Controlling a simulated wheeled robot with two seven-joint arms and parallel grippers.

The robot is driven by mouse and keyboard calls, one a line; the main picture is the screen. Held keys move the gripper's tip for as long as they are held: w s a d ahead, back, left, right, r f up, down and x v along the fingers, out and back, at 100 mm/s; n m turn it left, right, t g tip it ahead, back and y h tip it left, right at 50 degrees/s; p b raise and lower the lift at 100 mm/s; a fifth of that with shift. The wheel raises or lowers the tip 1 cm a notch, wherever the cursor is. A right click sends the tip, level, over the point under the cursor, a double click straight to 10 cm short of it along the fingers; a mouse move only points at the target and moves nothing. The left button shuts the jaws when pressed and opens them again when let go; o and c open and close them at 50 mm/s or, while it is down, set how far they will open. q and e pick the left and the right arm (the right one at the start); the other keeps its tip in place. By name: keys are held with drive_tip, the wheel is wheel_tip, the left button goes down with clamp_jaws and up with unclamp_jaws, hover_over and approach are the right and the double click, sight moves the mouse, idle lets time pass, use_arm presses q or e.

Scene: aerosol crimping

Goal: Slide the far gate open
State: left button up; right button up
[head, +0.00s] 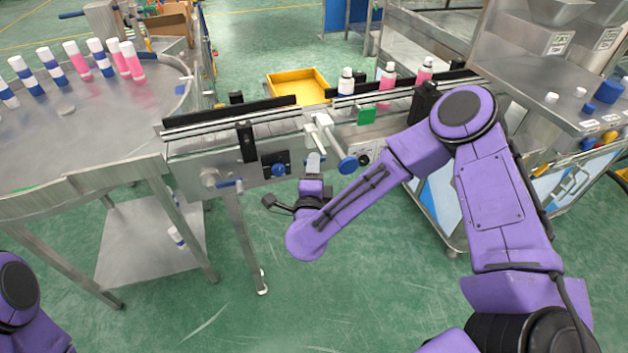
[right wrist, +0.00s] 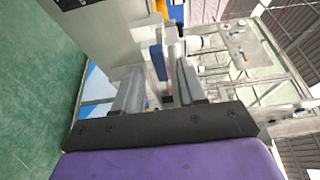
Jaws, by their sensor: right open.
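What looks like the gate is a pale slide bar (head: 323,133) across the conveyor, ending at the front in a round blue knob (head: 347,164). Which of the conveyor's fittings is the far gate I cannot tell for certain. My right gripper (head: 314,161) is just left of this knob, in front of the conveyor. In the right wrist view the gripper (right wrist: 161,88) is open, its fingers apart, with the blue knob (right wrist: 157,62) showing between or just beyond the fingertips. Contact cannot be told. My left gripper is out of view; only part of the left arm shows.
The conveyor (head: 236,149) carries several capped bottles, including a pink one (head: 387,76), at its right part. A round steel table (head: 95,135) with more bottles stands left. A yellow tray (head: 298,88) lies behind. Another blue knob (head: 278,170) sits left of my gripper.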

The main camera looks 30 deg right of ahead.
drive_tip(key=b+v, duration=0.2)
drive_tip(key=v, duration=0.7)
drive_tip(key=shift+s, duration=0.1)
drive_tip(key=s+a+f+n+g+y, duration=0.1)
drive_tip(key=s+f+n+g+y, duration=0.1)
drive_tip(key=f+n+y, duration=0.35)
drive_tip(key=s+a+f+n+g+y, duration=0.1)
drive_tip(key=a+f+n+y, duration=0.1)
drive_tip(key=f+n, duration=0.65)
drive_tip(key=s+d+f+n+g, duration=0.1)
drive_tip(key=s+d+f+g, duration=0.2)
drive_tip(key=s, duration=0.4)
drive_tip(key=s+d+f+n+g+h, duration=0.1)
drive_tip(key=s+d+f+g, duration=0.2)
drive_tip(key=s+d+f, duration=0.3)
drive_tip(key=s+d+f+n+g+h, duration=0.1)
drive_tip(key=s+d+f+g, duration=0.2)
drive_tip(key=s+f, duration=0.4)
drive_tip(key=shift+s+d, duration=0.65)
drive_tip(key=shift+s, duration=0.25)
